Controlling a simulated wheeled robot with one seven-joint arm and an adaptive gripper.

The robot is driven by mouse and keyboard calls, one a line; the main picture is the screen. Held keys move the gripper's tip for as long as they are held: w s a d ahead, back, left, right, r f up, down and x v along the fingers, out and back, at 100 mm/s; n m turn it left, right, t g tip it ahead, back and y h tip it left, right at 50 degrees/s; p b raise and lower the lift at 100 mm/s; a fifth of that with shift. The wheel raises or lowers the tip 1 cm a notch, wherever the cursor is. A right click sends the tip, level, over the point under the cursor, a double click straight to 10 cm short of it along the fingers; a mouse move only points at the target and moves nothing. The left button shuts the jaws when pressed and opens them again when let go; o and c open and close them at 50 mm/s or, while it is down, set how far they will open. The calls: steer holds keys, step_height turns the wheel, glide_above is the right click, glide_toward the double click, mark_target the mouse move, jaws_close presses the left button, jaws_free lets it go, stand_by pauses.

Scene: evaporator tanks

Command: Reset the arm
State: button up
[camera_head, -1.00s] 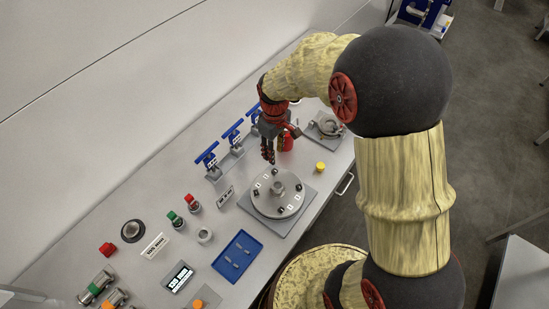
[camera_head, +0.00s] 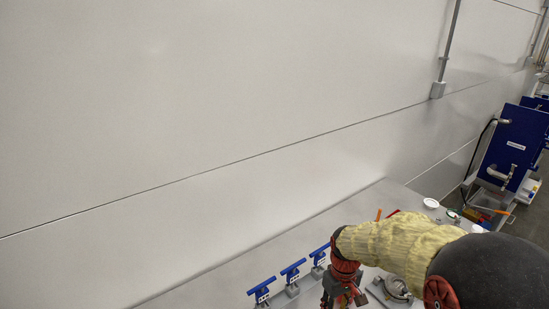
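My arm reaches in from the lower right corner over the grey bench (camera_head: 230,285). My gripper (camera_head: 338,303) hangs down at the bottom edge of the view, to the right of the blue-handled valves. Its fingertips are cut off by the frame or too small to read, so I cannot tell whether it is open or shut. Nothing held can be made out.
Several blue-handled valves (camera_head: 292,270) stand in a row on the bench. A round metal fitting (camera_head: 397,288) lies right of my gripper. A white wall (camera_head: 200,110) rises behind. Blue equipment (camera_head: 512,145) stands at the far right.

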steer(key=s+r+m+t+b, duration=0.2)
steer(key=s+r+b, duration=0.3)
steer(key=s, duration=0.4)
steer(key=s+r+m+t+b, duration=0.2)
steer(key=s+r+t+b, duration=0.2)
steer(key=s+b, duration=0.4)
steer(key=shift+s+d+r, duration=0.15)
steer(key=shift+s+r, duration=0.3)
steer(key=shift+r, duration=0.05)
